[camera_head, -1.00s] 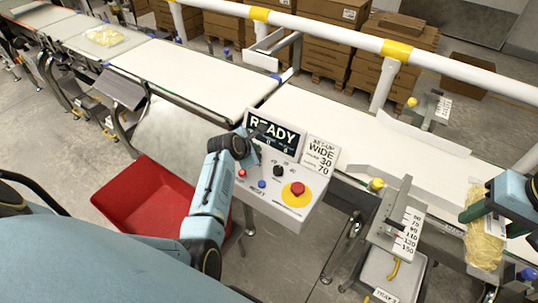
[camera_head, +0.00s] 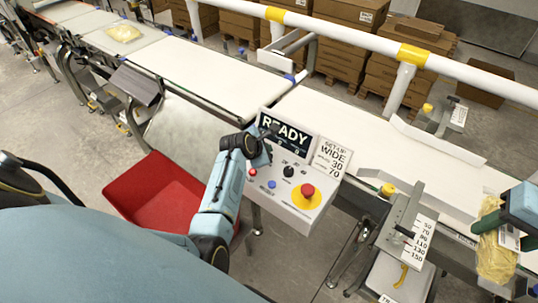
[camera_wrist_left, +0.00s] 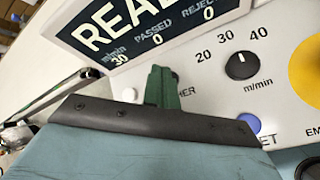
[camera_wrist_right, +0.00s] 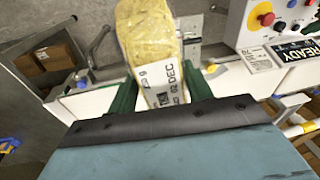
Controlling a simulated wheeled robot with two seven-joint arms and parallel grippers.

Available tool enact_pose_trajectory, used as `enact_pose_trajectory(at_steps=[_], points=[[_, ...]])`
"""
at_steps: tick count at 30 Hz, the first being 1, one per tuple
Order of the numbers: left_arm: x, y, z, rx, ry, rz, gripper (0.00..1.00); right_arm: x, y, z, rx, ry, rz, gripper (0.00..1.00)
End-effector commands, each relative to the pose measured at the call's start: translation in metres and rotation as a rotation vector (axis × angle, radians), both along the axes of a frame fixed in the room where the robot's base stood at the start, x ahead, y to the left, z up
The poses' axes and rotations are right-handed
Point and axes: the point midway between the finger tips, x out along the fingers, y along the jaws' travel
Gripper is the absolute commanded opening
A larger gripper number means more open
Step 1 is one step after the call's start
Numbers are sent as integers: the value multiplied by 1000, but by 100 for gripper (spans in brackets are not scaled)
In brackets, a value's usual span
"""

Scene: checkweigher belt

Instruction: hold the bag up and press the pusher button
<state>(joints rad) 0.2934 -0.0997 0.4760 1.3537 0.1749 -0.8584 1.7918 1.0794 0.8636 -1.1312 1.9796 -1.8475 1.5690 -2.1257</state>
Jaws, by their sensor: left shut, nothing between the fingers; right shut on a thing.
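The control panel (camera_head: 300,218) stands in the middle of the head view, its screen reading READY. My left gripper (camera_head: 268,132) is shut and empty, low over the panel's upper left part. In the left wrist view its green fingers (camera_wrist_left: 161,88) are together over a label of which only "HER" shows. Whether the fingertips touch the panel cannot be told. My right gripper (camera_head: 507,213) is shut on a yellow bag (camera_head: 495,254) at the right edge. The bag also shows between the fingers in the right wrist view (camera_wrist_right: 145,35).
The panel has a speed knob (camera_wrist_left: 242,65), a blue button (camera_head: 271,184) and a red emergency stop (camera_head: 307,190). Another bag (camera_head: 123,33) lies on the far left belt. A red bin (camera_head: 150,190) is on the left. A guide with a scale (camera_head: 407,235) stands near the bag.

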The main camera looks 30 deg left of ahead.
Motion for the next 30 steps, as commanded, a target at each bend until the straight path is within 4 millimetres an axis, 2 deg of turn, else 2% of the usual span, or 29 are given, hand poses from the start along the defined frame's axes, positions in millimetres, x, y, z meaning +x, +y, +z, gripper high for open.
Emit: enact_pose_trajectory(at_steps=[30], points=[[0,0,-8,0,0,0,0,0,0,1,1,-1,0,15]])
